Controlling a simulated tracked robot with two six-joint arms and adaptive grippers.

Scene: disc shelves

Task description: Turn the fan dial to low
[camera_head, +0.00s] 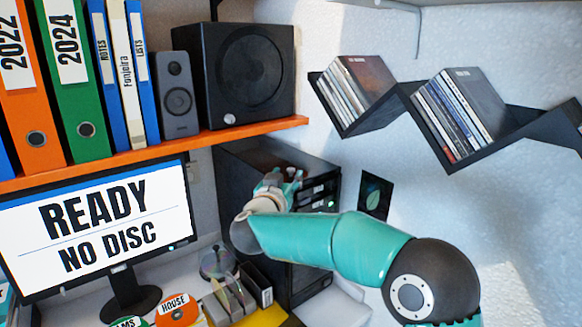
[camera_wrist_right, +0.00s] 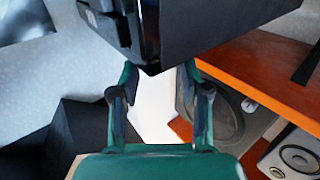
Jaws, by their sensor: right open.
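The black computer tower (camera_head: 322,165) stands under the end of the orange shelf, with drive slots and a small green light on its front. My right gripper (camera_head: 290,182) is at the tower's upper front edge, hiding part of it. In the right wrist view my right gripper (camera_wrist_right: 158,80) is open, its teal fingers spread on either side of a corner of the black tower (camera_wrist_right: 215,25). I cannot make out the fan dial or its setting; the gripper covers part of the tower front. I cannot tell whether the fingers touch anything. My left gripper is not in view.
The orange shelf (camera_head: 150,152) holds binders and black speakers (camera_head: 250,70) above the tower. A monitor (camera_head: 100,225) reads "READY NO DISC". Zigzag wall shelves (camera_head: 405,95) hold disc cases. Labelled discs (camera_head: 178,308) and a dark holder (camera_head: 257,284) are below.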

